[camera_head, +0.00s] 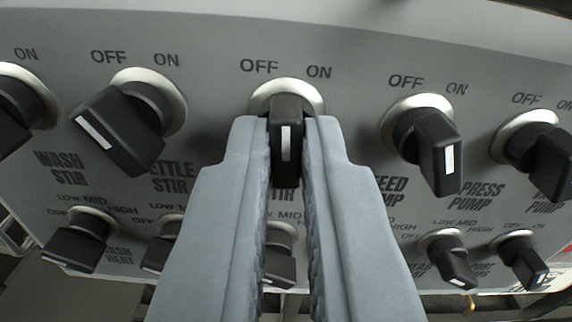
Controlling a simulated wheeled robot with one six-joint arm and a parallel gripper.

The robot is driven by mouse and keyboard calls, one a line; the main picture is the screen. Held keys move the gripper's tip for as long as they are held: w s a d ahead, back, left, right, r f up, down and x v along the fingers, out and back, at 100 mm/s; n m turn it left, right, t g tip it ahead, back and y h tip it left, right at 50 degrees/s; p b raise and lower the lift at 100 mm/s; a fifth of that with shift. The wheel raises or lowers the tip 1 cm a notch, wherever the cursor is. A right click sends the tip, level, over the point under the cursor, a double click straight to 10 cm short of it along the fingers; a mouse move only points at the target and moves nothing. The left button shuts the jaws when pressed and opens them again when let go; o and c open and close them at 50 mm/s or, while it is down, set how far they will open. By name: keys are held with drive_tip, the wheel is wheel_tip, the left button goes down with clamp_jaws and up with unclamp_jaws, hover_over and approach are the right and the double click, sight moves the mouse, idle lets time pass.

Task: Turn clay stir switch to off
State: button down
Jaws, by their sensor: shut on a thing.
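My gripper (288,135) is shut on a black switch knob (286,108) in the middle of the upper row, with one grey finger on each side. The knob has a silver collar, and a white stripe faces me upright between the fingertips. OFF is printed above left of it and ON above right. The stripe lies about midway between the two words, so I cannot tell its setting.
To the left is a larger-looking knob (130,120) by the partly hidden KETTLE STIR label. To the right is a knob (430,145) above the FEED PUMP label. Smaller LOW-MID-HIGH knobs, one at lower left (80,240), line the lower row. The grey panel (215,30) is bare above.

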drive_tip(key=n, duration=0.4)
drive_tip(key=shift+n, duration=0.4)
idle(0.4)
drive_tip(key=c, duration=1.5)
unclamp_jaws()
drive_tip(key=s, duration=1.7)
drive_tip(key=shift+s, duration=0.25)
